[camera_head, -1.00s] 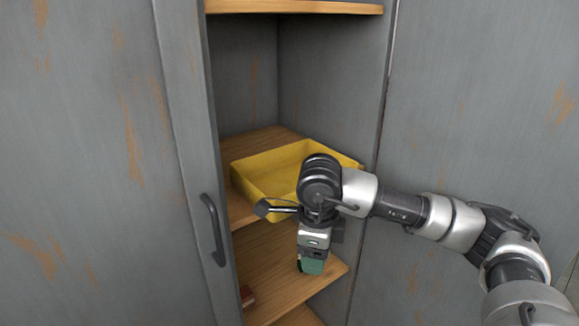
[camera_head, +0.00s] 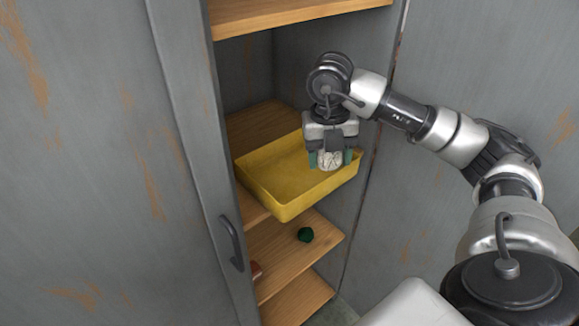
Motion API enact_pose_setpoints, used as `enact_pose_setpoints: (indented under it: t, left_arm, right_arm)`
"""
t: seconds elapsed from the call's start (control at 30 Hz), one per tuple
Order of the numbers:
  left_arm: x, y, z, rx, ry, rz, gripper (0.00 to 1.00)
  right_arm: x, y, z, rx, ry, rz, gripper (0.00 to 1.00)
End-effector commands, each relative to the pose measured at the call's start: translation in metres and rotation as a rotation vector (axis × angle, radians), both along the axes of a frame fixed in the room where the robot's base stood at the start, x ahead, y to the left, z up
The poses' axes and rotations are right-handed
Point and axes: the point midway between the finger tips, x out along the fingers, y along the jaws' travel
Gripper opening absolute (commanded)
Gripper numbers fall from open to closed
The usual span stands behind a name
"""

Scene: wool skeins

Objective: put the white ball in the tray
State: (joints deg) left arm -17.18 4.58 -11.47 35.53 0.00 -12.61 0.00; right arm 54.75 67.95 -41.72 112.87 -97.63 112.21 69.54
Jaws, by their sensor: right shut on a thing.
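The white ball (camera_head: 330,160) is between the fingers of my right gripper (camera_head: 333,159), which is shut on it. The gripper points down with the ball over the right part of the yellow tray (camera_head: 283,210). I cannot tell whether the ball touches the tray's floor. The tray is on a wooden cabinet shelf and sticks out past its front edge. No other thing shows inside the tray. My left gripper is not in view.
An upper shelf (camera_head: 290,12) spans above. A grey cabinet door with a handle (camera_head: 231,243) stands at left.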

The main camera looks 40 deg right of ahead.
Motion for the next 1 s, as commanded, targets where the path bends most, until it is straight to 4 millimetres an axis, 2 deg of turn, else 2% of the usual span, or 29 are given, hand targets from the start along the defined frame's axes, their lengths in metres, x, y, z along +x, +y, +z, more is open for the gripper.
enact_pose_setpoints:
  t: [0.33, 0.5, 0.67, 0.9, 1.0]
  left_arm:
    - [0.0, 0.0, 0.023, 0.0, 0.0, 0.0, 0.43]
    - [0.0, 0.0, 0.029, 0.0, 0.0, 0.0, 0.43]
    - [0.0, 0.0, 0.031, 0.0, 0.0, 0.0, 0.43]
    - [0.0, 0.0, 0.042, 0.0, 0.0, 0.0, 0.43]
    - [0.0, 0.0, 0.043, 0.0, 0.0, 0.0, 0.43]
  right_arm:
    - [0.066, 0.035, -0.042, 0.003, 0.004, 0.0, 0.35]
    - [0.091, 0.047, -0.059, 0.003, 0.001, 0.0, 0.35]
    - [0.099, 0.051, -0.068, 0.0, 0.002, 0.0, 0.35]
    - [0.098, 0.051, -0.101, 0.0, 0.004, 0.001, 0.35]
    - [0.099, 0.051, -0.107, 0.0, 0.0, 0.001, 0.35]
